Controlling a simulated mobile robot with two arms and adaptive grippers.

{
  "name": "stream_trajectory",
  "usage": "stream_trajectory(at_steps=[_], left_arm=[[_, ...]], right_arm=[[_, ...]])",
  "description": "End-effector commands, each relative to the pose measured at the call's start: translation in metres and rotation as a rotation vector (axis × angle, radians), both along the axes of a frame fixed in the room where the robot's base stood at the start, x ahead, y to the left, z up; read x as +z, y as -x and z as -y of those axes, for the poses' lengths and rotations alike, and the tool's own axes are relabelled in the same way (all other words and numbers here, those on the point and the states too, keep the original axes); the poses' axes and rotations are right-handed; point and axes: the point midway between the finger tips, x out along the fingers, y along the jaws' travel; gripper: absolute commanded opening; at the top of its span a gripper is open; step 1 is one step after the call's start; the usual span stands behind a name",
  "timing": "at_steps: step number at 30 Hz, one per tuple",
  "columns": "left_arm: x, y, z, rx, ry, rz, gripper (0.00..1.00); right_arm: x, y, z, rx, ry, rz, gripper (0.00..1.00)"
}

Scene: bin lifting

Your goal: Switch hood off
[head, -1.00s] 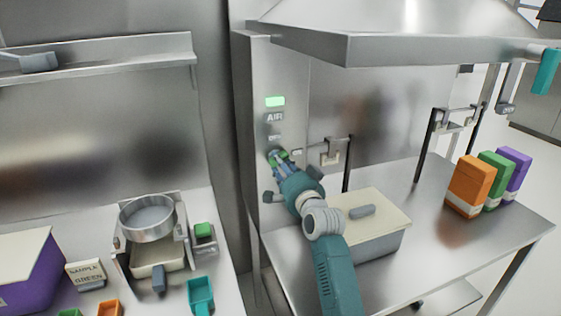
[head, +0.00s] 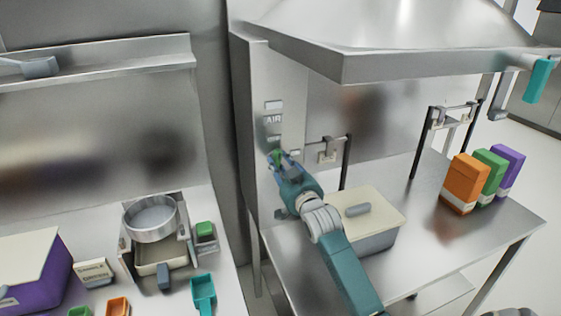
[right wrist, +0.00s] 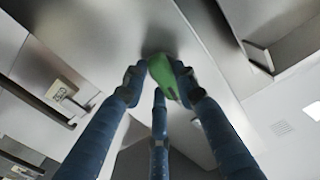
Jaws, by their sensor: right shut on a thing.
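The hood's green knob (head: 276,155) is on the upright metal panel (head: 256,80) at the hood's left side. My right gripper (head: 283,161) is shut on the knob; its blue fingers close around the green piece (right wrist: 163,74) in the right wrist view. The fingers hide part of the knob. Above it are an "AIR" label (head: 273,120) and a small indicator (head: 274,105), which is pale and unlit. The hood canopy (head: 400,65) hangs over the steel table. My left gripper is not in view.
A lidded box (head: 375,240) stands on the table (head: 440,235), close beside my right forearm. Orange (head: 464,184), green and purple boxes stand at the table's right. A sieve (head: 152,219) sits on the left counter.

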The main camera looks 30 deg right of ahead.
Motion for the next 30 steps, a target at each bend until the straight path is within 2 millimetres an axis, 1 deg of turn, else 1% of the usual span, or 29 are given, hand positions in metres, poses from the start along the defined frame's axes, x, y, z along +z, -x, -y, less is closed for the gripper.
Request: stream_trajectory(at_steps=[6,12,29,30], left_arm=[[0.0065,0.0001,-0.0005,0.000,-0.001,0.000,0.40],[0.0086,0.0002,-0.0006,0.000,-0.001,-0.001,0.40],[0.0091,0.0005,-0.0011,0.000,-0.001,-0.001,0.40],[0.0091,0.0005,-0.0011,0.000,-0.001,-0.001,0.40]], right_arm=[[0.0000,0.0001,0.0000,0.001,0.122,-0.033,0.02],[0.0000,0.0001,-0.0001,0.000,0.184,-0.047,0.02],[-0.0005,0.0001,0.0000,0.000,0.213,-0.055,0.02],[-0.0005,0.0001,0.0001,0.000,0.213,-0.055,0.34]])
